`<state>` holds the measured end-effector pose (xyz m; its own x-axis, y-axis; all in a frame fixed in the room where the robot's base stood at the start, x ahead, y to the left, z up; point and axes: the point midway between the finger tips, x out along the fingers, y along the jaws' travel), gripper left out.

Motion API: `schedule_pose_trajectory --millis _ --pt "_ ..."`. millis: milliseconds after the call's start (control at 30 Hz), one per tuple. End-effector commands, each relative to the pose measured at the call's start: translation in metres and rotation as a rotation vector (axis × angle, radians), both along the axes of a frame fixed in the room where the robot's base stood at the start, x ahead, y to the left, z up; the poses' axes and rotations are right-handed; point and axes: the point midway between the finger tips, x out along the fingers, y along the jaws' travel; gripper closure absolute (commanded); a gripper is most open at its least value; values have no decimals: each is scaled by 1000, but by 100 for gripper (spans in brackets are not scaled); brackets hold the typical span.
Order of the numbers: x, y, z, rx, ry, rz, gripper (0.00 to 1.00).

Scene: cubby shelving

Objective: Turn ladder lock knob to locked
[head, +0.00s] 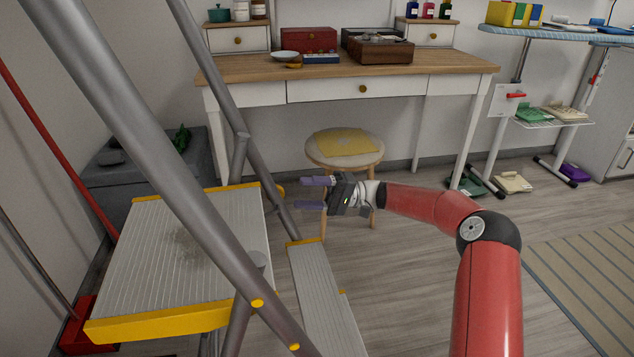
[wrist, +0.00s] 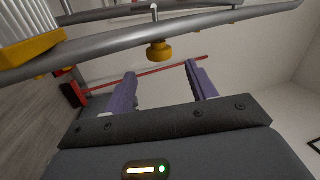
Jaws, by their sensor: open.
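The ladder (head: 140,110) stands on the left with grey tube rails and ribbed steps edged in yellow. A yellow knob (wrist: 159,51) hangs from a grey rail in the wrist view, ahead of my gripper. In the head view a small yellow knob (head: 280,190) shows at the far rail, just left of my fingertips. My gripper (head: 302,193) is open, with two purple fingers pointing left towards it. In the wrist view my open fingers (wrist: 160,72) lie either side of the knob's line, with nothing between them. I cannot tell the knob's lock position.
A round stool (head: 326,158) with a yellow cloth stands just behind my gripper. A wooden-topped desk (head: 250,68) with boxes stands behind that. A red pole (head: 55,150) leans at the left wall. The floor (head: 420,270) right of the ladder is clear around my arm.

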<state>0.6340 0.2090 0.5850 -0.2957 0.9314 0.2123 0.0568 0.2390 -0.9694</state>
Motion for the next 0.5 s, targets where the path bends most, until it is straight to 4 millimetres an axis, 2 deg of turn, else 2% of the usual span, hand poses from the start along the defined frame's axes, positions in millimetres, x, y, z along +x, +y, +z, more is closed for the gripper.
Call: schedule_pose_trajectory --millis 500 --pt "-22 67 14 3 -8 16 43"
